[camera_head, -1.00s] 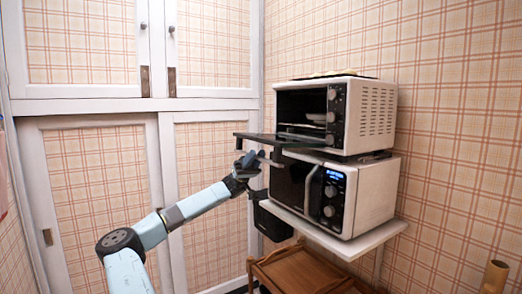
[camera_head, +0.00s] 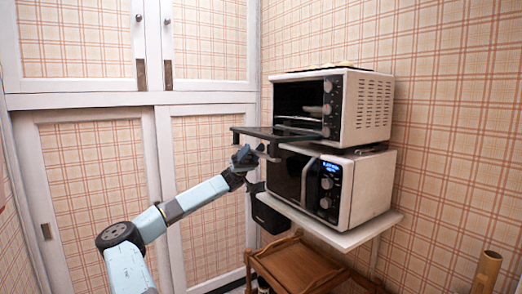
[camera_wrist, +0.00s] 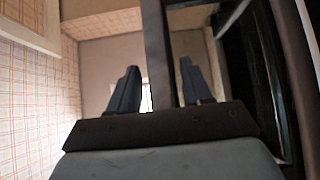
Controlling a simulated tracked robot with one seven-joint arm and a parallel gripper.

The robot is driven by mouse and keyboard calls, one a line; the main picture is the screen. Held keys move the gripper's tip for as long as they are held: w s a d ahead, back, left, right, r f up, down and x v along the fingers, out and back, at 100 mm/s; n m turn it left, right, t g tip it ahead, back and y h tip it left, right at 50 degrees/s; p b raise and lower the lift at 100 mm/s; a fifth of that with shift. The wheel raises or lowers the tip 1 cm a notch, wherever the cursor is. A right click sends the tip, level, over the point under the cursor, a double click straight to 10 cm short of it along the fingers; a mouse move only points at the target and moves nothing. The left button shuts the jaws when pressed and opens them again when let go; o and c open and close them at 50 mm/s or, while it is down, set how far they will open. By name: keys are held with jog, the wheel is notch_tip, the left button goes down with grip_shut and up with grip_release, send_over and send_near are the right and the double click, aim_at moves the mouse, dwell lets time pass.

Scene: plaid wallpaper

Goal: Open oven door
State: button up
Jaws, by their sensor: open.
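The white toaster oven (camera_head: 368,108) stands on top of a microwave against the right wall. Its dark door (camera_head: 275,133) is folded down and sticks out to the left, about level, with the dark cavity (camera_head: 298,97) showing above it. My gripper (camera_head: 247,154) is just below the door's outer edge. In the wrist view my gripper (camera_wrist: 159,66) has its two fingers apart, with a dark bar running between them in the picture. I cannot tell whether the fingers touch this bar.
The white microwave (camera_head: 372,190) with a dark front sits on a white wall shelf (camera_head: 345,240). A wooden rack (camera_head: 295,265) stands below. White-framed cupboard doors (camera_head: 88,200) fill the left. A wooden cylinder (camera_head: 487,270) is at lower right.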

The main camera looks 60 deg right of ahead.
jog(key=v, duration=1.4)
jog(key=shift+s, duration=0.15)
